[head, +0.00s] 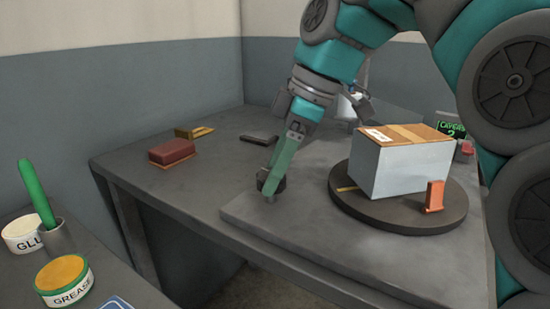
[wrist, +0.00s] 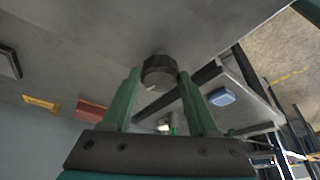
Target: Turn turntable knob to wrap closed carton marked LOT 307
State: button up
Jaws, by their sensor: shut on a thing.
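A dark round knob (head: 280,185) stands at the left edge of the raised grey slab. My gripper (head: 270,190) reaches down to it and is shut on it. In the wrist view the knob (wrist: 160,72) sits between the two green fingertips (wrist: 160,78), with a small pale mark on its side. A pale grey carton (head: 400,172) with a closed brown top stands on the dark round turntable (head: 400,216), right of my gripper. A white label lies on its top; its writing is too small to read.
An orange upright piece (head: 434,196) stands on the turntable by the carton. A dark red block (head: 172,151), a brass piece (head: 194,132) and a dark bar (head: 259,139) lie at the back left. A glue tub (head: 21,234) and a grease tub (head: 64,280) stand on the near-left bench.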

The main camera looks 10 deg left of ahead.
jog(key=o, duration=1.4)
jog(key=shift+c, duration=0.2)
